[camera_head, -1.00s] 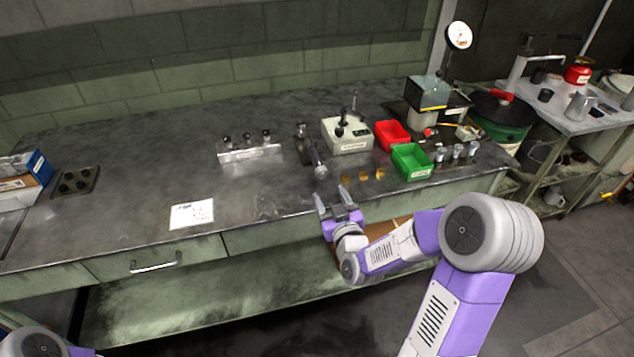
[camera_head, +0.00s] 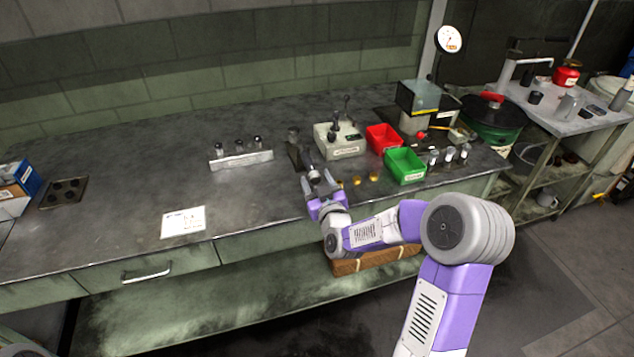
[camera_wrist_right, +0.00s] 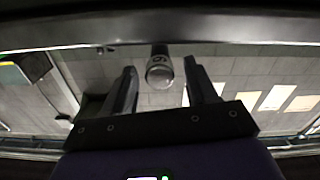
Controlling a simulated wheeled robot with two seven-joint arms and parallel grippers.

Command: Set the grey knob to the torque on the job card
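A dark tool in a holder stands on the bench, and its grey knob (camera_head: 313,173) faces the bench's front edge. In the right wrist view the round knob end (camera_wrist_right: 159,71) shows a digit that looks like 6 or 9. My right gripper (camera_head: 317,182) is open at the knob. In the wrist view its fingertips (camera_wrist_right: 159,63) lie on either side of the knob with a gap on each side. The job card (camera_head: 183,222) lies flat on the bench to the left; its writing is too small to read. My left gripper is out of view.
Small brass pieces (camera_head: 357,180) lie right of the knob. Beyond are a green bin (camera_head: 405,166), a red bin (camera_head: 383,138) and a pale instrument box (camera_head: 340,141). A metal rack (camera_head: 241,161) stands left. The bench around the job card is clear.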

